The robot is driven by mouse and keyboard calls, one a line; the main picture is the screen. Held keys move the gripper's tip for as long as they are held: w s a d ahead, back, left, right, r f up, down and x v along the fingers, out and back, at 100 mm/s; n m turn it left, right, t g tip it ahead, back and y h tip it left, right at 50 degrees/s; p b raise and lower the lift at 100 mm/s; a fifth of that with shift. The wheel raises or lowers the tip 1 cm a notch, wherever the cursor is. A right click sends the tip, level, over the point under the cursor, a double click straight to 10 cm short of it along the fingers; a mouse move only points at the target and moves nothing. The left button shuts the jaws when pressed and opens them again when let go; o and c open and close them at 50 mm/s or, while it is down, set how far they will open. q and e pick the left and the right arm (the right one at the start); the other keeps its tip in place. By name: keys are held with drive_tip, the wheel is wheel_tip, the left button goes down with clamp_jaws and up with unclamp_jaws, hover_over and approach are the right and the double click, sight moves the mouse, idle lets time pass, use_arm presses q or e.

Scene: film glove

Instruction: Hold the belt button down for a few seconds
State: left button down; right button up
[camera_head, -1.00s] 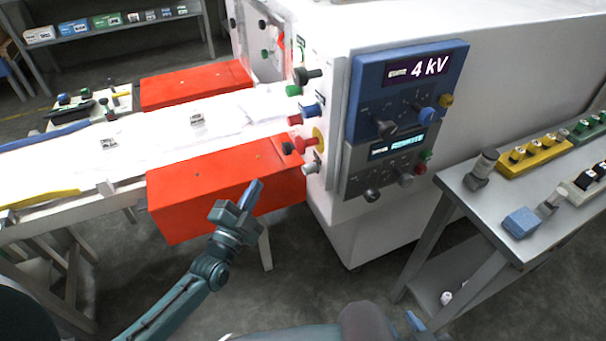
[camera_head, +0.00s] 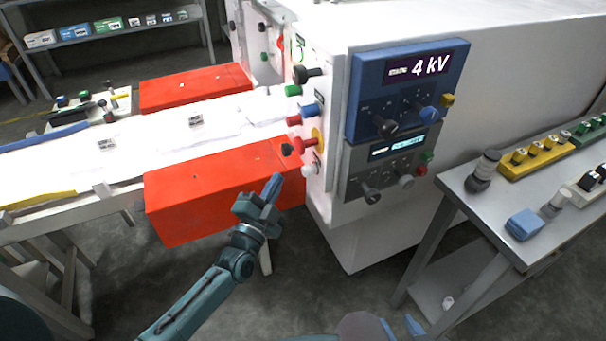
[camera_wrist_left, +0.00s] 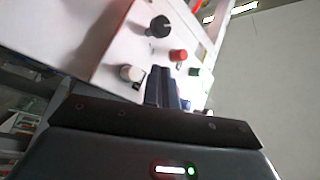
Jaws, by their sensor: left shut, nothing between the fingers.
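I cannot read which is the belt button. My left gripper (camera_head: 274,187) is shut and empty, left of and below the white button. In the left wrist view its fingers (camera_wrist_left: 167,85) overlap the panel between a white knob (camera_wrist_left: 131,74) and a green button (camera_wrist_left: 199,72), below a red button (camera_wrist_left: 178,55); contact cannot be told. My right gripper (camera_head: 400,326) shows only partly at the bottom edge.
A conveyor with white belt (camera_head: 60,175) and red guards (camera_head: 200,190) lies left, the near guard close behind my left gripper. A blue control box (camera_head: 360,70) is on the machine's front. A grey table (camera_head: 490,225) with small devices stands right.

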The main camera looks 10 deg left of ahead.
sight(310, 170)
use_arm(q)
drive_tip(key=shift+w+d, duration=0.45)
drive_tip(key=shift+d, duration=0.2)
drive_tip(key=shift+w+d, duration=0.45)
drive_tip(key=shift+d, duration=0.2)
idle(1.1)
drive_tip(key=shift+w+d, duration=0.25)
drive_tip(key=shift+d, duration=0.15)
drive_tip(key=shift+w+d, duration=0.2)
drive_tip(key=shift+d, duration=0.15)
idle(2.4)
drive_tip(key=shift+a, duration=0.1)
idle(1.5)
drive_tip(key=shift+s+a, duration=0.45)
drive_tip(key=shift+a, duration=0.2)
